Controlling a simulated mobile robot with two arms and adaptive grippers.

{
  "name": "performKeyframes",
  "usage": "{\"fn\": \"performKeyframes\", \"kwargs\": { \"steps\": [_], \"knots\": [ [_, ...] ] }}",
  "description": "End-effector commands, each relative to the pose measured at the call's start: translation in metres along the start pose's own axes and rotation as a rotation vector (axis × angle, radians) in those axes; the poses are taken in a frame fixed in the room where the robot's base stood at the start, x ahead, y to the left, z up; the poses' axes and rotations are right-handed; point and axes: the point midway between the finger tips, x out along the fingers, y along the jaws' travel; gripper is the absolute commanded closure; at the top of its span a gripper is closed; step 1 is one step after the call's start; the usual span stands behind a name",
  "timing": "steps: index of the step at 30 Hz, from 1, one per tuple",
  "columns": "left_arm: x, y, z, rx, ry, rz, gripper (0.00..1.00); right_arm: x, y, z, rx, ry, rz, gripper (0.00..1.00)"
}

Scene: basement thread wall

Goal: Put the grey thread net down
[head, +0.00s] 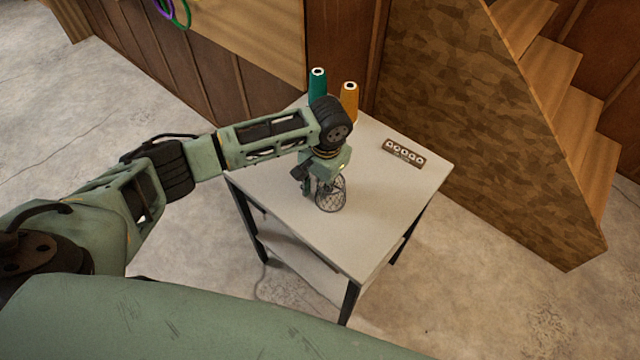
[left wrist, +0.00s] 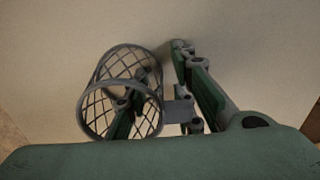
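The grey thread net (head: 331,197) is a small round mesh basket with a ring rim. In the head view it shows against the front part of the pale table top, under my left gripper (head: 318,184). In the left wrist view the net (left wrist: 97,88) lies left of centre, with a short grey tab on its right side between the fingers of my left gripper (left wrist: 160,62). I cannot tell whether the net's bottom touches the table. My right gripper is not in view.
The table (head: 392,208) has free room around the net. A green thread cone (head: 317,84) and an orange thread cone (head: 349,100) stand at its back. A small block with several round holes (head: 403,153) lies at the right back edge. Wooden stairs (head: 545,75) rise beyond.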

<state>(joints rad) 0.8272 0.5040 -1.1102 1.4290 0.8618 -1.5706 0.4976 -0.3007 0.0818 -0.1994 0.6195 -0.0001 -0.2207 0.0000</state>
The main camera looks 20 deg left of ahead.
Motion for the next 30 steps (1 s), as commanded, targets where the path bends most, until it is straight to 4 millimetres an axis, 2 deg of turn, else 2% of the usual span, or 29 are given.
{"fn": "performKeyframes", "kwargs": {
  "steps": [4, 8, 15, 21, 25, 30],
  "knots": [
    [-0.004, -0.001, 0.0, 0.0, 0.001, 0.0, 0.77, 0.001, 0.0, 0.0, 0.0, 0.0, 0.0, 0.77],
    [-0.019, 0.0, -0.001, 0.0, 0.004, 0.001, 0.77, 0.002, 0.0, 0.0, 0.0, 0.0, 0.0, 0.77],
    [-0.071, 0.0, -0.002, 0.001, 0.006, 0.001, 0.77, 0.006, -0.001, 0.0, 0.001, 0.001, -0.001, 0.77],
    [-0.106, 0.0, -0.001, 0.0, 0.003, 0.001, 0.77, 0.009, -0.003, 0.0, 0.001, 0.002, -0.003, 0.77],
    [-0.118, 0.0, 0.0, 0.0, 0.001, 0.0, 0.77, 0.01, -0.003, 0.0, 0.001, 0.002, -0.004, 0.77],
    [-0.123, 0.0, 0.0, -0.001, 0.0, 0.001, 0.77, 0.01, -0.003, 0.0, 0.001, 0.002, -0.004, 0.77]
  ]
}}
